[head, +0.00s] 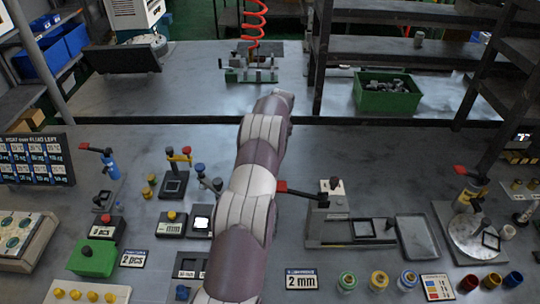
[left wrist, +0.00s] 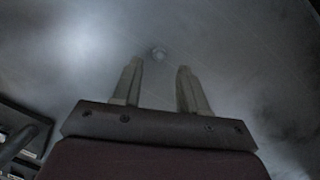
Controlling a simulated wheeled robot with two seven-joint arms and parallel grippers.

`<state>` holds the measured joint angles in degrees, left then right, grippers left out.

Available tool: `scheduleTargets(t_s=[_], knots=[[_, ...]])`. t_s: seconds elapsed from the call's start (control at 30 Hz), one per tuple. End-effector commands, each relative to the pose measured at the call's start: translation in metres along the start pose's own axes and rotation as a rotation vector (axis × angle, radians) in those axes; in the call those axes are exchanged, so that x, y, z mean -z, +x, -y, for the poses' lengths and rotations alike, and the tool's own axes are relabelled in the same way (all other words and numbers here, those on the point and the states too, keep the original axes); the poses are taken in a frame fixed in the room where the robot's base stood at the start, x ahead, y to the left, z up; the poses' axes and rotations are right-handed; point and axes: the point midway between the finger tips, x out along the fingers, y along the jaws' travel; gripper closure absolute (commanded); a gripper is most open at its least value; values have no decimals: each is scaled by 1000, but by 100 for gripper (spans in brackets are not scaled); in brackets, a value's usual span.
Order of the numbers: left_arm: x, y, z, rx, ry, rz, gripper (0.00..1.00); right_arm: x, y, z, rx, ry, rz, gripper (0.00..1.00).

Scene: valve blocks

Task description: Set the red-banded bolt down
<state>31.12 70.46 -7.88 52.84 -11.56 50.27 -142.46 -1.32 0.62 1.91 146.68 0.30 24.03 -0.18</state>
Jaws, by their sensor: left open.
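My left gripper (left wrist: 158,70) is open in the left wrist view, with its two fingers apart and nothing between them. No red-banded bolt can be made out in the head view. One of my arms reaches across the middle of the head view, and its fingers are hidden there. My right gripper is not in view.
A metal block with a red lever (head: 330,215) stands right of my arm, beside a grey tray (head: 418,240). A round plate fixture (head: 470,240) is farther right. Coloured cups (head: 379,281) line the front. A green bin (head: 388,95) stands at the back. The grey table behind the fixtures is mostly clear.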

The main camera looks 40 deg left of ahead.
Motion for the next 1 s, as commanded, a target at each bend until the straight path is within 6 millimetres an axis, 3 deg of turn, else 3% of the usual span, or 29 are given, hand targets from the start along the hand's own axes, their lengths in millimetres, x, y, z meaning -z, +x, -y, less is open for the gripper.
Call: scheduleTargets(t_s=[0.2, 0.47, 0.6, 1.0], knots=[[-2, 38, -1, 0, -1, -3, 57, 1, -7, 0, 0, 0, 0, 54], [-2, 44, -1, 1, 0, -2, 57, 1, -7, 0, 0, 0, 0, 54], [-2, 44, -1, 1, -1, -2, 100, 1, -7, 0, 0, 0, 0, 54], [-2, 42, -1, 1, -1, -2, 100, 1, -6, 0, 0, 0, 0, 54]])
